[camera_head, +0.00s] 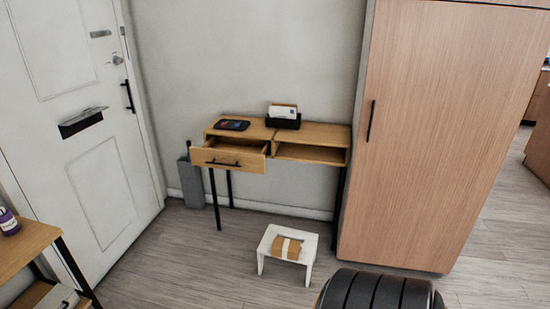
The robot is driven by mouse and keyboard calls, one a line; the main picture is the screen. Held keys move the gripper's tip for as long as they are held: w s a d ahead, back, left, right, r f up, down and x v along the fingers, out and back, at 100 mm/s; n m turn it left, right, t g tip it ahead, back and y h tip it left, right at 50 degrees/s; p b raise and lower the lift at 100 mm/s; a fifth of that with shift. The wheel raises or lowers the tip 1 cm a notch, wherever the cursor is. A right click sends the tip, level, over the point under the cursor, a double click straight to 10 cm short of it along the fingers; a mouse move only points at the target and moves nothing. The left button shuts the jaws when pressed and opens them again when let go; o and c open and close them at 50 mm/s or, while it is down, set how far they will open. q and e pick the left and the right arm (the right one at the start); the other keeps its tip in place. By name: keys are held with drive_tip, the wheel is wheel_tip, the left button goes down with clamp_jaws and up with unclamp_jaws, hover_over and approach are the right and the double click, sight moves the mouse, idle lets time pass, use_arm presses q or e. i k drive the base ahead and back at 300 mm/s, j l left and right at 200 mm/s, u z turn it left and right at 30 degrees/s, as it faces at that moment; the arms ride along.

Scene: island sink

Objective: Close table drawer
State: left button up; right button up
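A small wooden table (325,131) with thin black legs stands against the back wall. Its left drawer (229,158) is pulled open and sticks out toward me. The drawer front has a dark bar handle (223,163). The right half of the table is an open shelf (310,153). Neither of my grippers shows in the head view.
A low white stool (267,244) with a brown package (287,247) stands on the floor before the table. A tall wooden cabinet (436,130) is to the right, a white door (80,120) to the left. A wooden side table (22,243) stands at the lower left.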

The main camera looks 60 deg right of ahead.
sight(243, 155)
drive_tip(key=z, duration=1.65)
drive_tip(key=i+z, duration=0.1)
drive_tip(key=i, duration=0.15)
